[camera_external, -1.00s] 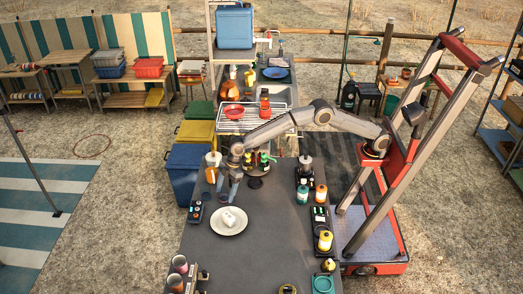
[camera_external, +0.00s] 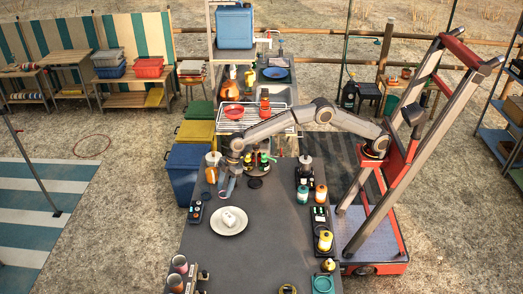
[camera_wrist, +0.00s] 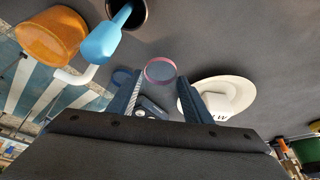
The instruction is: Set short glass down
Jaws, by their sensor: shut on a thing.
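My gripper (camera_external: 227,188) hangs over the dark table (camera_external: 257,217), behind the white plate (camera_external: 229,229) in the external view. In the wrist view its two fingers (camera_wrist: 163,97) are shut on the short glass (camera_wrist: 160,70), a clear glass with a pinkish rim showing between and beyond the fingertips. In the external view the glass is too small and hidden to make out clearly. I cannot tell whether its base touches the table.
The plate, also in the wrist view (camera_wrist: 243,85), carries a white object (camera_external: 230,217) close beside the gripper. An orange pot (camera_wrist: 50,36) and a blue-headed tool (camera_wrist: 102,44) are on the other side. The table's centre front is clear.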

